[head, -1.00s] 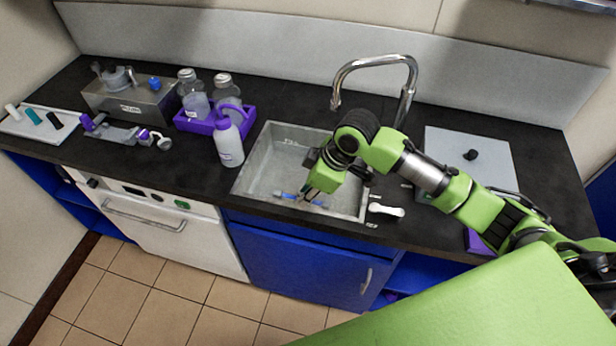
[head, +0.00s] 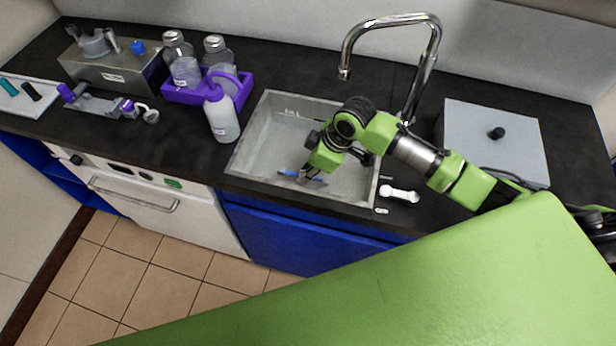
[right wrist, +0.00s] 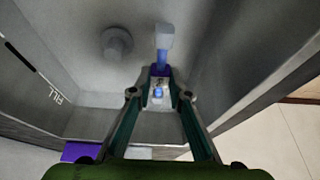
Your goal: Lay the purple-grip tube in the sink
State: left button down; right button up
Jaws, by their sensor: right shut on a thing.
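The steel sink (head: 245,152) is set in the dark counter. My right gripper (head: 307,176) reaches down into it near its front wall. In the right wrist view my right gripper (right wrist: 160,92) is shut on the purple-grip tube (right wrist: 160,70); its purple grip is between the fingertips and a blue part with a pale end points away from me. In the head view the blue parts of the tube (head: 289,172) show on both sides of the fingers. I cannot tell whether the tube touches the sink floor. My left gripper is not in view.
A chrome faucet (head: 388,20) arches behind the sink. A white bottle (head: 222,118) and a purple rack (head: 178,94) with bottles stand left of it. A white two-ended piece (head: 399,194) and a grey plate (head: 495,155) lie right. The sink drain (right wrist: 117,43) is clear.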

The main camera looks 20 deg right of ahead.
jog(key=shift+s+f, duration=0.1)
jog(key=shift+f, duration=0.8)
notch_tip(320, 180, down, 4)
jog(key=shift+r, duration=0.15)
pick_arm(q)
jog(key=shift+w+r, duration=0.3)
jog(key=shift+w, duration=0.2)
pick_arm(e)
jog(key=o, duration=1)
jog(key=shift+c, duration=0.2)
